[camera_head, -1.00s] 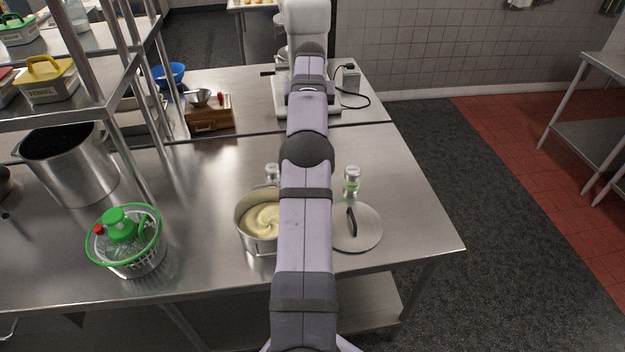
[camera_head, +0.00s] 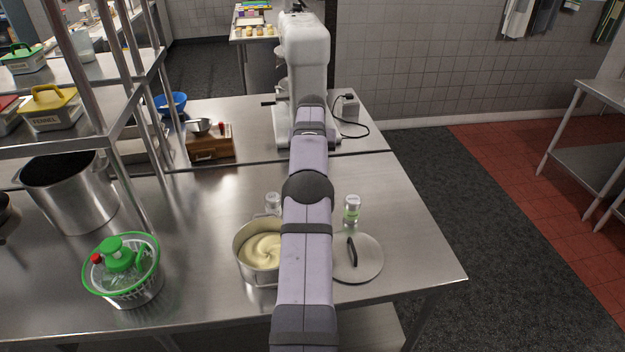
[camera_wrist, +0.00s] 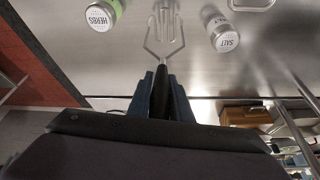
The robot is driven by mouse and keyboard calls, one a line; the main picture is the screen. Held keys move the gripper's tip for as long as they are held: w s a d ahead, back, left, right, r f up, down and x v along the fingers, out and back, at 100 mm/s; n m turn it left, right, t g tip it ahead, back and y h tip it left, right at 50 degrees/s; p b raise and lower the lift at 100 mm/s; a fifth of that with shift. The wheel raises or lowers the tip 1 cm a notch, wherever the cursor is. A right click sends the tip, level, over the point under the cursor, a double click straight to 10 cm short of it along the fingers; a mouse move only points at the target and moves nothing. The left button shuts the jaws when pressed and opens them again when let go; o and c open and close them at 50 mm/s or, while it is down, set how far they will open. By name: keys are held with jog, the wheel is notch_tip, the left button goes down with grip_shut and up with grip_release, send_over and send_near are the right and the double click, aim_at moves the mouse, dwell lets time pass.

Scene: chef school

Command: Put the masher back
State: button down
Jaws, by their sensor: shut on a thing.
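My gripper (camera_wrist: 160,98) is shut on the dark handle of the masher (camera_wrist: 163,38) in the wrist view. The masher's bent metal wire head points to the top of that view, between the salt jar (camera_wrist: 219,30) and the herbs jar (camera_wrist: 102,14). I cannot tell how high it is above the counter. In the head view my arm hides gripper and masher.
A round lid (camera_head: 370,262) lies right of my arm, with the herbs jar (camera_head: 352,209) behind it. The salt jar (camera_head: 273,202) stands behind the pot. A salad spinner (camera_head: 122,270), a stockpot (camera_head: 68,195), a wooden box (camera_head: 210,147) and a white mixer (camera_head: 305,58) stand around.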

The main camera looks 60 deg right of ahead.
jog(key=shift+f+p, duration=0.95)
jog(key=shift+f, duration=1.6)
jog(key=shift+f, duration=0.15)
jog(key=c, duration=1.6)
grip_release()
jog(key=b+v, duration=0.5)
jog(key=v, duration=0.7)
